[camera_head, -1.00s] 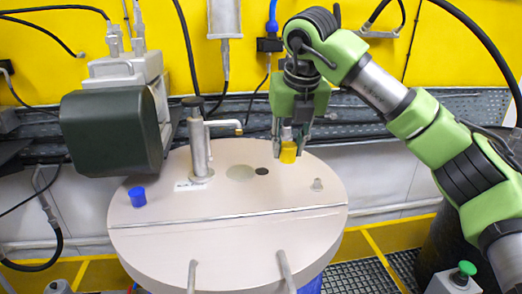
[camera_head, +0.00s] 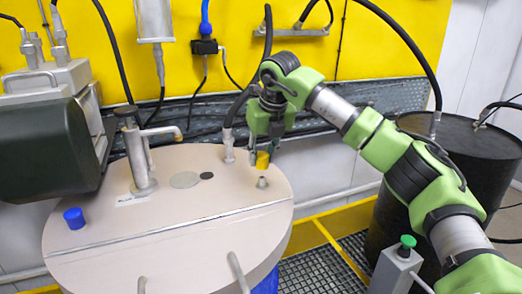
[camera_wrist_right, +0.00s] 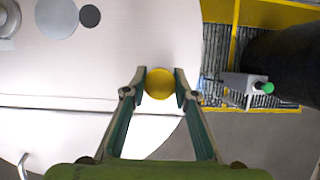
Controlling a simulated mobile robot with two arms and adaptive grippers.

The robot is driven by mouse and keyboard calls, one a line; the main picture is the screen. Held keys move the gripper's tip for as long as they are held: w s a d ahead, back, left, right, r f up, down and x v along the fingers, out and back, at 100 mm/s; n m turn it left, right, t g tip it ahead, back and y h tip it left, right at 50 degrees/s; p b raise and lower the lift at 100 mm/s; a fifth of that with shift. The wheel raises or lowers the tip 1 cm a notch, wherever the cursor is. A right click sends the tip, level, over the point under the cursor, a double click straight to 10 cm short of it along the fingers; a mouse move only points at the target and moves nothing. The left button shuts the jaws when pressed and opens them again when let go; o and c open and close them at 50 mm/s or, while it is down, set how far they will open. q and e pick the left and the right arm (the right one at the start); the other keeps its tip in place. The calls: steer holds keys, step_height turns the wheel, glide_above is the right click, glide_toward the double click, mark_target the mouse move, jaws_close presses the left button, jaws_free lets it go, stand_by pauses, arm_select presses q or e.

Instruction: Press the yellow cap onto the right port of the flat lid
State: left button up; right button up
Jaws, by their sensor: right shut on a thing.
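My right gripper (camera_head: 264,152) is shut on the yellow cap (camera_head: 262,161). In the right wrist view the yellow cap (camera_wrist_right: 159,83) sits between the fingertips of the gripper (camera_wrist_right: 159,88). The flat lid (camera_head: 200,235) is a large round beige disc. Its right port (camera_head: 262,184), a small metal stub, stands just below the cap in the head view, with a small gap showing. In the wrist view the port is not visible and the cap covers the spot beneath it. My left gripper is out of view.
A blue cap (camera_head: 74,218) is on the left of the lid. A metal post with a side handle (camera_head: 141,165) stands behind it, near a dark green housing (camera_head: 45,150). A black drum (camera_head: 465,160) and a green-button box (camera_head: 398,268) are at right.

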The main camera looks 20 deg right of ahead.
mark_target(262, 177)
steer(key=shift+f+b, duration=0.3)
steer(key=shift+f, duration=0.65)
steer(key=shift+f, duration=0.3)
steer(key=shift+f+b, duration=0.2)
steer(key=shift+b, duration=0.1)
steer(key=shift+f+b, duration=0.7)
steer(key=shift+f, duration=0.35)
steer(key=shift+f+b, duration=0.3)
steer(key=shift+f, duration=0.15)
steer(key=shift+s+f, duration=0.25)
steer(key=shift+f, duration=0.25)
steer(key=shift+c, duration=1)
steer(key=o, duration=1.1)
steer(key=shift+c, duration=0.2)
steer(key=shift+w, duration=0.15)
